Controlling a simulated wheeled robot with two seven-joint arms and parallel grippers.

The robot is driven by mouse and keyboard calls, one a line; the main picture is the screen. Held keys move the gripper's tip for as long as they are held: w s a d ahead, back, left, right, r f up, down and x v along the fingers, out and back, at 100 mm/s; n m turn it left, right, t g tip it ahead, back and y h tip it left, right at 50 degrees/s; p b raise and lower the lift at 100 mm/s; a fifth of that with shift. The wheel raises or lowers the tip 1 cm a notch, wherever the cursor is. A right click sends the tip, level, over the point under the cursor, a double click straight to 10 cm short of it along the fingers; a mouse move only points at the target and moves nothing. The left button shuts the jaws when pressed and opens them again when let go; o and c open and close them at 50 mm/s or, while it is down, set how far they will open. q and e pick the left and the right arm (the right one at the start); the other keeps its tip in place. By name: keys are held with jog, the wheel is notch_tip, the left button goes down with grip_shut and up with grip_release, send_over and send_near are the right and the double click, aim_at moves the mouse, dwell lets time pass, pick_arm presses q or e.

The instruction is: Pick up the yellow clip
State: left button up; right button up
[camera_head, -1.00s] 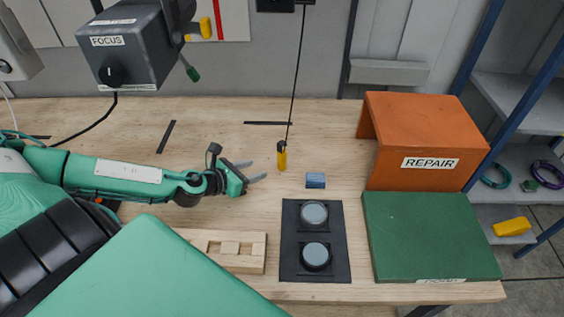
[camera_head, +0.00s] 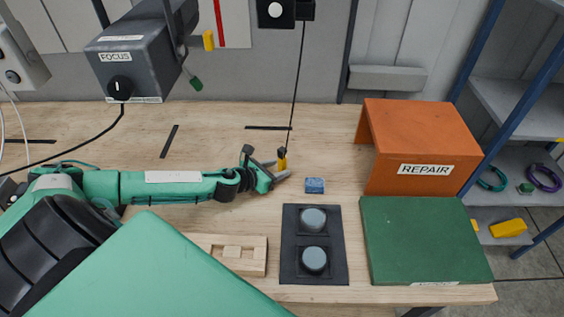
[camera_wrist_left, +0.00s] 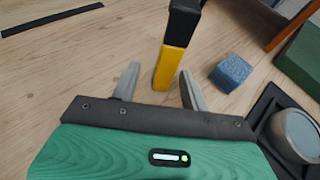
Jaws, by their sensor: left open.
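The yellow clip (camera_head: 283,162) with a black top stands upright on the wooden table and hangs on a thin black cord in the head view. In the left wrist view the clip (camera_wrist_left: 171,67) shows between and just beyond the two fingertips. My left gripper (camera_head: 280,170) is open around the near side of the clip, its fingers (camera_wrist_left: 158,88) spread to either side. I cannot tell whether either finger touches it. The clip's lower part is partly hidden by the gripper in the head view. My right gripper is not in view.
A small blue block (camera_head: 315,186) lies just right of the clip. A black pad (camera_head: 290,268) with two round grey pieces, a wooden tray (camera_head: 258,268), a green mat (camera_head: 425,240) and an orange REPAIR box (camera_head: 425,130) occupy the table. The table behind the left arm is mostly clear.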

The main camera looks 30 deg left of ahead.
aim_at(280, 169)
pick_arm(q)
jog(key=shift+d+p+x, duration=0.15)
jog(key=shift+p+x, duration=0.2)
jog(key=shift+x, duration=0.7)
jog(key=shift+d+p+x, duration=0.1)
jog(key=shift+p+x, duration=0.2)
jog(key=shift+x, duration=0.8)
jog(key=shift+r, duration=0.1)
jog(key=shift+c, duration=0.4)
grip_shut()
